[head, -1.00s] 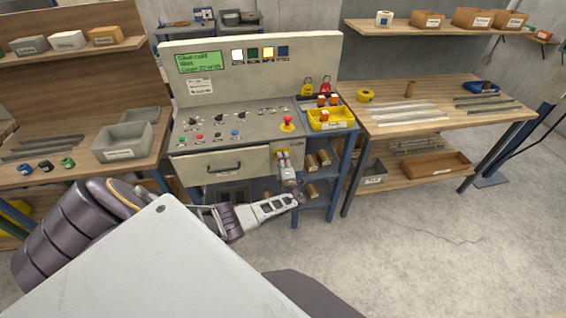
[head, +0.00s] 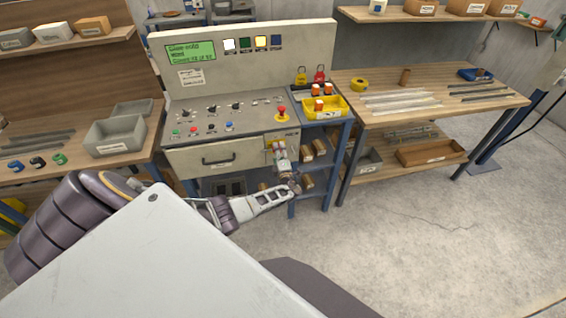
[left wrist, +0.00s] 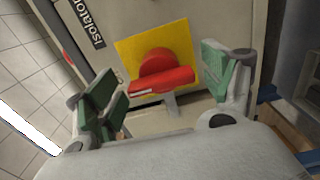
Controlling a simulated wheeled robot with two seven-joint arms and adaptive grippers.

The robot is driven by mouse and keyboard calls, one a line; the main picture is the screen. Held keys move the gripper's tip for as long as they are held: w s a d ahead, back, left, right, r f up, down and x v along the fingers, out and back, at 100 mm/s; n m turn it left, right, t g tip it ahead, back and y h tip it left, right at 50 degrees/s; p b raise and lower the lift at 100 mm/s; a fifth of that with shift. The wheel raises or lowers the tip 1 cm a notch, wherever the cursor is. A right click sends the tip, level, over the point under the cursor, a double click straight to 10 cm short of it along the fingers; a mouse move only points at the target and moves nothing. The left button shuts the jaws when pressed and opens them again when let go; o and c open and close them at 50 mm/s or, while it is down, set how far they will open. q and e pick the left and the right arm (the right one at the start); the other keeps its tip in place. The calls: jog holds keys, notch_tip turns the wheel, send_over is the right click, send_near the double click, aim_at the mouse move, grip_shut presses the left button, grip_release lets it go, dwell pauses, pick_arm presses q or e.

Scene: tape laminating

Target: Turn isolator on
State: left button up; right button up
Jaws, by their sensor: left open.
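The isolator is a red rotary handle (left wrist: 162,76) on a yellow square plate (left wrist: 178,38), with a black "isolator" label (left wrist: 84,24) beside it. In the head view its yellow plate (head: 269,145) shows on the front of the machine (head: 245,152), right of the drawer, partly covered by my gripper. My left gripper (left wrist: 164,88) is open, with green-padded fingers on either side of the handle, and I see no clear contact. In the head view the left gripper (head: 279,150) is at the machine's front. My right gripper is not in view.
The machine's sloped panel has knobs, coloured buttons and a red emergency stop (head: 281,112). A yellow bin (head: 338,112) and padlocks stand to the right. A grey bin (head: 115,140) is on the left bench. Open floor lies at the right.

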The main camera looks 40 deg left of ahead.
pick_arm(q)
jog(key=v, duration=1.1)
jog(key=shift+s, duration=0.2)
jog(key=shift+d, duration=0.15)
dwell(0.6)
